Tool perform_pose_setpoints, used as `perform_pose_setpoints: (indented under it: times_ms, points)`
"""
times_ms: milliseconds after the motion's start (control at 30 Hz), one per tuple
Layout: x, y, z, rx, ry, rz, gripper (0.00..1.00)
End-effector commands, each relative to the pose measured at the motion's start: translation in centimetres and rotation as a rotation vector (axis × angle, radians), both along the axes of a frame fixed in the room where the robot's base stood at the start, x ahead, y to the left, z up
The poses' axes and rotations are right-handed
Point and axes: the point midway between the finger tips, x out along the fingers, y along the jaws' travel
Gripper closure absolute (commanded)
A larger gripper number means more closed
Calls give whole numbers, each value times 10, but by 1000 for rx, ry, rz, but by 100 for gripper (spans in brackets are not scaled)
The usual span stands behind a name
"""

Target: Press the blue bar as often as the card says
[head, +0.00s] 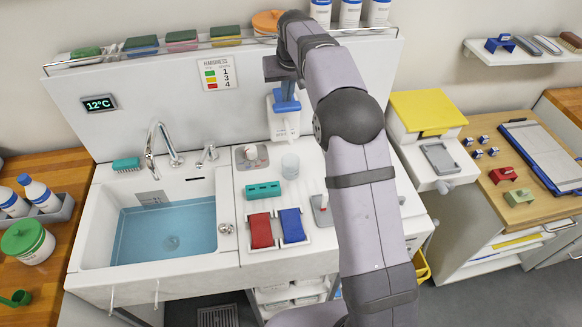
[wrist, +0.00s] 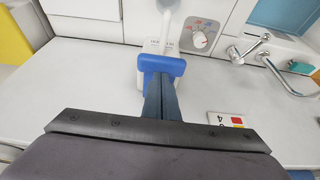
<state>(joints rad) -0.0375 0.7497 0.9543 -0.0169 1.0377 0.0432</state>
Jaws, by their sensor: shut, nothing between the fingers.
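The blue bar (head: 287,106) is on the front of a white wall dispenser (head: 284,124) behind the counter; the bar also shows in the wrist view (wrist: 176,66). My gripper (head: 285,96) is shut and empty, with its fingertips right at the bar's upper side; in the wrist view they (wrist: 160,78) overlap the bar. I cannot tell whether they touch it. The card (head: 218,74) on the white back panel reads "HARDNESS", with green beside 1, yellow beside 3 and red beside 4. It is partly seen in the wrist view (wrist: 229,119).
A dial (head: 251,155) with coloured marks sits on the counter below the dispenser, near a clear cup (head: 290,166). A teal block (head: 263,190) and a tray with red and blue cloths (head: 277,246) lie in front. A water-filled sink (head: 93,246) is left.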

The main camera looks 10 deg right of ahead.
Motion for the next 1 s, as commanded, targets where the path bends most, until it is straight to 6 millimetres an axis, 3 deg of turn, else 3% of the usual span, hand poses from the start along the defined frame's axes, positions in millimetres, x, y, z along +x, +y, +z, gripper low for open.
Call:
perform_pose_setpoints:
  times_ms: [1000]
  points:
    - [-1, 0, -28, 0, 6, 0, 100]
